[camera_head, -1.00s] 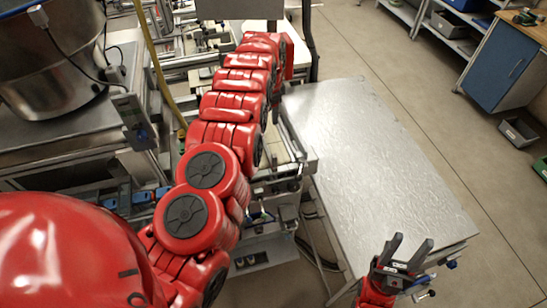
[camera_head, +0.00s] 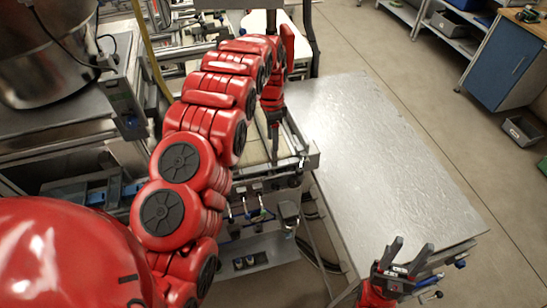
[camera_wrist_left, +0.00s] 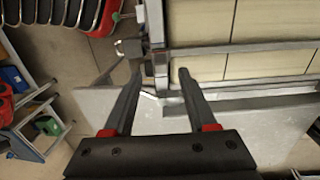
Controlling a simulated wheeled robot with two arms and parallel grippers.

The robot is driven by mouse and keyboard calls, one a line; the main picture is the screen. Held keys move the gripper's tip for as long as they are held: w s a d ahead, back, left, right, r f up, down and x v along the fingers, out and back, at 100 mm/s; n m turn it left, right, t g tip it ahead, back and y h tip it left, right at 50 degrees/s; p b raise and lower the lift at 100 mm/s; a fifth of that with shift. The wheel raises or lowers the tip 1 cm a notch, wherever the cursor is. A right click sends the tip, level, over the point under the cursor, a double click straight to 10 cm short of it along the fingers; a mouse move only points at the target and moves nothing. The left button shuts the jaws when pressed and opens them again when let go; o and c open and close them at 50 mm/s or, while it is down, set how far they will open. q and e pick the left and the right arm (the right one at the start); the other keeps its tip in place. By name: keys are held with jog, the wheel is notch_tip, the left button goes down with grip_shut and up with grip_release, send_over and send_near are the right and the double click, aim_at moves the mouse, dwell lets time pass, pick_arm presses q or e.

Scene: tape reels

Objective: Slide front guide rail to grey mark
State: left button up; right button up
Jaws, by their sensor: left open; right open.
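Grey guide rails (camera_wrist_left: 245,47) run along the edge of a pale slatted conveyor belt (camera_wrist_left: 205,22) in the left wrist view. A nearer rail (camera_wrist_left: 250,91) runs parallel to them; I cannot tell which is the front guide rail. My left gripper (camera_wrist_left: 160,73) is open and empty, its fingertips on either side of a metal bracket at the rails' end, with no clear contact. In the head view this gripper (camera_head: 273,122) points down over the conveyor, partly hidden by its arm. My right gripper (camera_head: 407,256) is open and empty near the table's front edge. I cannot make out the grey mark.
A bare metal table (camera_head: 375,160) stands right of the conveyor. A steel bowl (camera_head: 60,50) on a bench is at the far left. A blue cabinet (camera_head: 500,65) and a grey bin (camera_head: 520,130) stand at the right. The floor between table and cabinet is clear.

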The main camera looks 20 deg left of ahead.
pick_arm(q)
jog(key=shift+d+f+p, duration=0.1)
jog(key=shift+f+p, duration=0.6)
jog(key=shift+p, duration=0.15)
jog(key=f, duration=0.1)
jog(key=f+p, duration=0.1)
jog(key=f, duration=0.1)
jog(key=shift+s+f, duration=0.25)
jog(key=shift+s, duration=0.05)
jog(key=shift+w+f+p, duration=0.1)
jog(key=shift+f+p, duration=0.25)
jog(key=shift+f, duration=0.25)
grip_shut()
jog(key=shift+d, duration=0.1)
